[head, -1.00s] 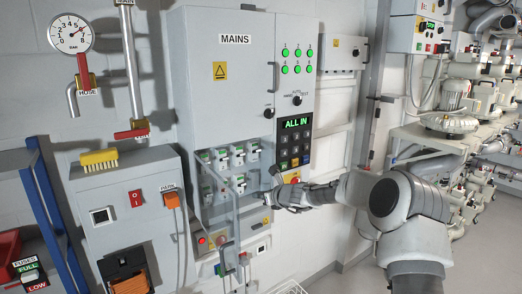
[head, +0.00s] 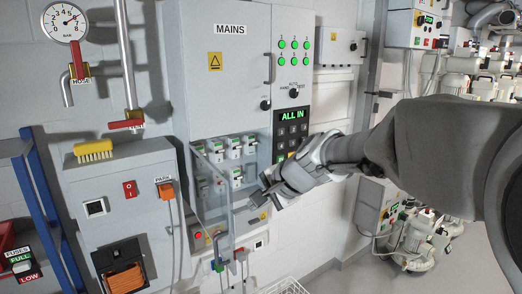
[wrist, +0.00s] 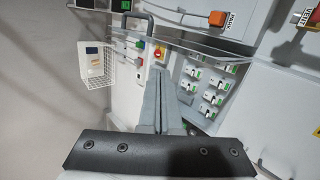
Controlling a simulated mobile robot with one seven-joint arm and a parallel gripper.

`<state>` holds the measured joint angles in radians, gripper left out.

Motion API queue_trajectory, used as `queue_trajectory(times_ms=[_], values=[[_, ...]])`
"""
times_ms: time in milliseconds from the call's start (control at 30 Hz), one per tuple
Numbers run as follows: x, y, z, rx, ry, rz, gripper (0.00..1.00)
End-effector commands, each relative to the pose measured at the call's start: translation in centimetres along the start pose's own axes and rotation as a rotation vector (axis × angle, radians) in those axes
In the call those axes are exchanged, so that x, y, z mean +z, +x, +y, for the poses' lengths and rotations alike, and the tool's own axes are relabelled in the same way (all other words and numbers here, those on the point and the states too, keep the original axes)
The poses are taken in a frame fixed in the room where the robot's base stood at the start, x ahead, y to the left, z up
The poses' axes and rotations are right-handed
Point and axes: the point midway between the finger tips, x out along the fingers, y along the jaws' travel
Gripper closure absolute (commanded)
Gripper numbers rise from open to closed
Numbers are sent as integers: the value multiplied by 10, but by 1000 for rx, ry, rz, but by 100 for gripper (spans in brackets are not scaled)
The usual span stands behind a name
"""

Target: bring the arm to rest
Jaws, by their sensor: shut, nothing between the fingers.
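My gripper (head: 270,190) is in front of the lower right part of the grey MAINS cabinet (head: 232,80), apart from its face as far as I can tell. Its fingers point left and hold nothing. In the wrist view my gripper (wrist: 165,75) shows its two grey fingers shut together. My forearm and a large grey arm link cross the right side of the head view and hide part of the wall behind. The display (head: 292,116) on the cabinet reads ALL IN, above a dark keypad partly hidden by my wrist.
A clear cover (head: 212,190) stands in front of the breaker rows (head: 233,150), close to my gripper. A wire basket (wrist: 97,67) hangs below the cabinet. At left are a grey unit with a yellow brush (head: 93,150) and a blue rack (head: 52,215). Pumps (head: 425,240) stand at right.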

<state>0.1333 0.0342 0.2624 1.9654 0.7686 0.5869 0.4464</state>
Motion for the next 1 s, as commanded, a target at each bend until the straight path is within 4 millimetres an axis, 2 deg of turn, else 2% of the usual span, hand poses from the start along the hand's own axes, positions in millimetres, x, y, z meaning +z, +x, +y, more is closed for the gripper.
queue_trajectory(times_ms=[100,267,400,600,700,833,1000], values=[[16,-32,33,70,-185,34,100],[31,-74,82,178,-415,69,100],[42,-107,130,276,-596,91,100],[53,-146,198,412,-813,106,100],[57,-158,223,463,-886,105,100],[58,-167,243,504,-941,103,100],[59,-170,250,520,-961,101,100]])
